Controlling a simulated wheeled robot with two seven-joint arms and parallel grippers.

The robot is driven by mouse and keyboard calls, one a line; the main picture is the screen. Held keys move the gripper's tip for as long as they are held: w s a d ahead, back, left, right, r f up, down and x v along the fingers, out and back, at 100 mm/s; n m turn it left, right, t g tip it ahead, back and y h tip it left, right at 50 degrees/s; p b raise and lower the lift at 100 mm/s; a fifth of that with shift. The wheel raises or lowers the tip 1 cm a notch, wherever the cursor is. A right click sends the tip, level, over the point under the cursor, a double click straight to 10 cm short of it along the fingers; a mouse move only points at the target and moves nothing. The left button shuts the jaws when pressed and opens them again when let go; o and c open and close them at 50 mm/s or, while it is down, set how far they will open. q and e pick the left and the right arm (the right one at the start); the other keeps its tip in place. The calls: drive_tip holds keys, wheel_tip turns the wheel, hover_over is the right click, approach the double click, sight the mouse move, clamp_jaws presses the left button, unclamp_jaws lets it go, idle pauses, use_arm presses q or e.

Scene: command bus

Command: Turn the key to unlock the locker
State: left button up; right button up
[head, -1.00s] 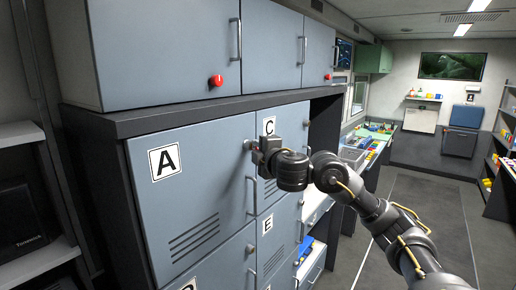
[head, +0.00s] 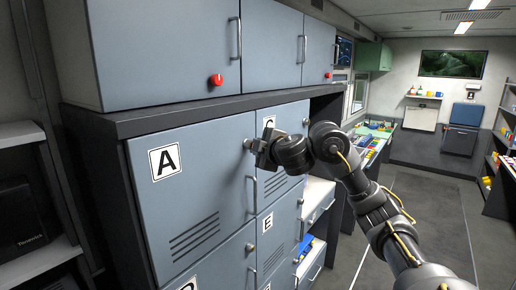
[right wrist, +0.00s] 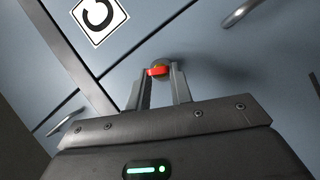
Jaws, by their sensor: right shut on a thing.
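The locker door marked A (head: 200,195) is closed, with a round lock (head: 247,144) near its upper right edge. My right gripper (head: 257,147) is at this lock, rolled to a tilt. In the right wrist view, the gripper (right wrist: 161,88) is shut on a red-headed key (right wrist: 158,71). The key's shaft is hidden, and in the head view the key is covered by the gripper. My left gripper is not in view.
The door handle (head: 251,194) is below the gripper. Locker C (head: 290,150) is just right, partly behind my arm; its label (right wrist: 99,18) shows in the right wrist view. A dark ledge (head: 190,112) overhangs above. The aisle floor (head: 425,215) at right is clear.

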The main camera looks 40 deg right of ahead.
drive_tip(key=shift+r+m+g+y, duration=0.1)
drive_tip(key=shift+m+g+y, duration=0.45)
drive_tip(key=shift+m, duration=0.35)
